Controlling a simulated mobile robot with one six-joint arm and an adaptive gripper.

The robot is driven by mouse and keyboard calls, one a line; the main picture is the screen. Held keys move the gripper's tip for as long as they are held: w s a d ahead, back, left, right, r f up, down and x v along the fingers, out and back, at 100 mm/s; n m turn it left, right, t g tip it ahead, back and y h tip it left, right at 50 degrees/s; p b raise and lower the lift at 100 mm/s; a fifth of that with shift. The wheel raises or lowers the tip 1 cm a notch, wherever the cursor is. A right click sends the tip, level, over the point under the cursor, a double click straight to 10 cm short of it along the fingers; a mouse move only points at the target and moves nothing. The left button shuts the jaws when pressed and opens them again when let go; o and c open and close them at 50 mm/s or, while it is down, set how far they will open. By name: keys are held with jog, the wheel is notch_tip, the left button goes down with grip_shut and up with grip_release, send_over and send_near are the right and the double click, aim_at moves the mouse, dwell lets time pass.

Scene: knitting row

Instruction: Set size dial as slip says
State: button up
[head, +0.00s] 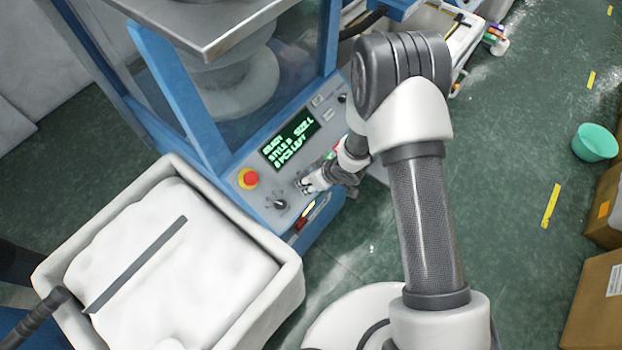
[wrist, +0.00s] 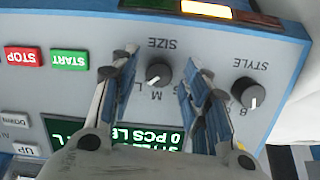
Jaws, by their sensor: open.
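The size dial (wrist: 158,75), a dark round knob with a white mark, sits on the grey panel under upside-down lettering SIZE in the wrist view. Its mark points down and slightly left, near the M and L; I cannot tell the exact setting. My gripper (wrist: 158,68) is open, one finger on each side of the dial, with no clear contact. The green-lettered display (head: 290,140) shows SIZE L. I cannot make out a slip.
The style dial (wrist: 247,93) is close to the right finger in the wrist view. START (wrist: 69,60) and STOP (wrist: 24,56) buttons are at left. A red emergency button (head: 248,178) and a white padded bin (head: 285,300) stand left of my arm in the head view.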

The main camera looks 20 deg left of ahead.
jog(key=v, duration=1.2)
dwell(0.5)
jog(key=w+d+r+m+t+h+b, duration=0.3)
jog(key=w+d+r+b, duration=0.3)
jog(key=d, duration=0.3)
jog(key=s+d+r+m+t+h+b, duration=0.1)
jog(key=s+d+r+m+h+b, duration=0.25)
jog(key=d+r, duration=0.55)
jog(key=s+d+m+b, duration=0.2)
jog(key=s+b, duration=0.1)
jog(key=s, duration=0.7)
jog(key=s+d+m+g+y+b, duration=0.1)
jog(key=s+d+m+b, duration=0.1)
jog(key=s, duration=0.8)
jog(key=shift+s+m+g+b, duration=0.3)
jog(key=shift+m+b, duration=0.45)
jog(key=shift+b, duration=0.15)
